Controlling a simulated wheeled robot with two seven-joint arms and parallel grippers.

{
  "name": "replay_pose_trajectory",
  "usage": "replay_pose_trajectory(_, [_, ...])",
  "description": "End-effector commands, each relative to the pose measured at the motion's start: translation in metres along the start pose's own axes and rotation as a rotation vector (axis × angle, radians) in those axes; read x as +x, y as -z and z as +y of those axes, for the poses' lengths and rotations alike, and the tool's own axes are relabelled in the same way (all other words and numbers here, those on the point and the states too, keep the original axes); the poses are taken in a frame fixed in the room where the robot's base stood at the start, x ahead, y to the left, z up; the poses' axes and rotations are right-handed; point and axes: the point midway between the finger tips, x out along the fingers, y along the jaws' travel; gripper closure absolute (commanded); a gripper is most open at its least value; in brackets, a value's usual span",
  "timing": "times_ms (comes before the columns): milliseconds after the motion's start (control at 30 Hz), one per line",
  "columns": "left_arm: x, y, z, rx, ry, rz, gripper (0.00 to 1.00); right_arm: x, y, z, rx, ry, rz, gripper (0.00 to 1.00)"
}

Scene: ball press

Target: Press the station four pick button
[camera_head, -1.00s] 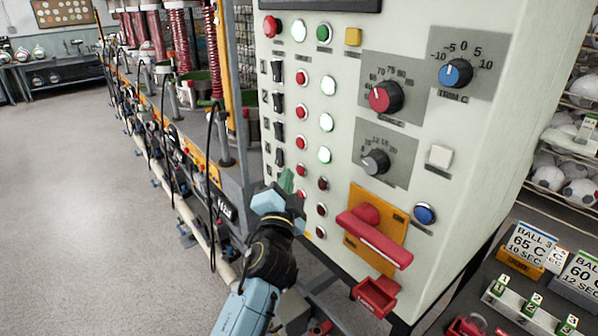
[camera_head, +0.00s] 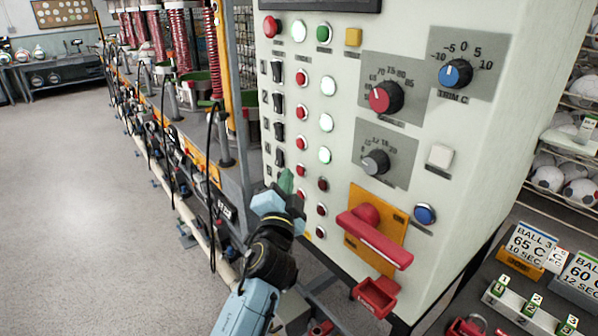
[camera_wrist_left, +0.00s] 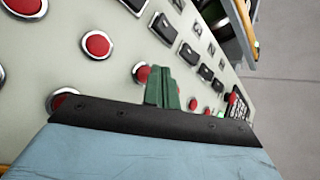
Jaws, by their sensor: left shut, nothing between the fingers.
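The pale control panel (camera_head: 345,55) has rows of black switches, red buttons and round lamps. The fourth-row red button (camera_head: 300,170) shows just above and right of my fingertips; its lamp (camera_head: 322,184) is dark red, while the three lamps above glow. My left gripper (camera_head: 286,181) is shut and empty, its green fingers pointing at the panel. In the left wrist view the shut green fingers (camera_wrist_left: 163,88) overlap the edge of a red button (camera_wrist_left: 143,73) and hide part of the column. I cannot tell whether they touch. My right gripper is out of view.
A red handle (camera_head: 375,238) on an orange plate sticks out right of my left gripper. Knobs (camera_head: 385,97) sit higher on the panel. A machine line with hoses (camera_head: 170,125) runs back on the left. Grey floor (camera_head: 80,200) is clear at the left.

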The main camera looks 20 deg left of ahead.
Motion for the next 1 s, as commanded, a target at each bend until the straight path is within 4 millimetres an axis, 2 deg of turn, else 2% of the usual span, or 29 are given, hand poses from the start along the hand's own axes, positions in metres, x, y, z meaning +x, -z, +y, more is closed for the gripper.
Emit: replay_pose_trajectory(1000, [0.0060, 0.0044, 0.0046, 0.000, -0.001, 0.000, 1.00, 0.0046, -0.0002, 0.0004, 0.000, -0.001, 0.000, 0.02])
